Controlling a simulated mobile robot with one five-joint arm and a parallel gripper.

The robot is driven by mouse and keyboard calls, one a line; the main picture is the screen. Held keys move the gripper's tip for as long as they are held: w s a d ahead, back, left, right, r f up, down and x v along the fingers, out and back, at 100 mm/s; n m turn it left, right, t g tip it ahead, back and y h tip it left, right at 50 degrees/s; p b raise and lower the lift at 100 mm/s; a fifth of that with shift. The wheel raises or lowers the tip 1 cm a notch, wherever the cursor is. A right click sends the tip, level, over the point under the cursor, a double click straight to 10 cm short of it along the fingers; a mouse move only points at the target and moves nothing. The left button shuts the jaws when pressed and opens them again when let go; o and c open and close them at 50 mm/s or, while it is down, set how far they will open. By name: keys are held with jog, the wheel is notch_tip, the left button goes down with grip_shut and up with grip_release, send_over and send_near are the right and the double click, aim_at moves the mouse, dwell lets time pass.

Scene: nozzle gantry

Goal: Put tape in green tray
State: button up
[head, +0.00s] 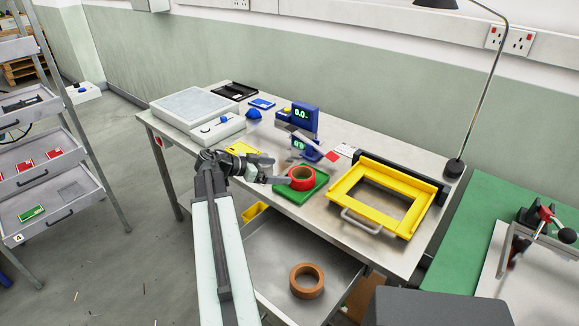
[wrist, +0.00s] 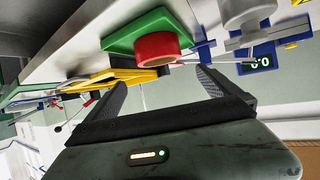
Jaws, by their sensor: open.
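A red roll of tape (head: 302,172) sits in the green tray (head: 317,190) on the metal bench. In the wrist view the same red tape (wrist: 157,47) lies on the green tray (wrist: 128,31), just beyond my fingers. My gripper (head: 281,180) is just left of the red tape and seems apart from it. Its two fingers (wrist: 160,83) are spread and nothing is between them. A brown roll of tape (head: 307,281) lies in the open drawer (head: 268,265) below the bench top.
A yellow frame with a handle (head: 348,190) stands right of the tray. A blue device with a display (head: 305,118) stands behind it. A grey-white box (head: 190,105) is at the bench's left end, and a lamp (head: 455,168) at the right.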

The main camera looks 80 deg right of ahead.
jog(key=v, duration=0.2)
jog(key=shift+w+a+r, duration=0.1)
jog(key=shift+w+a, duration=0.1)
jog(key=shift+w, duration=0.05)
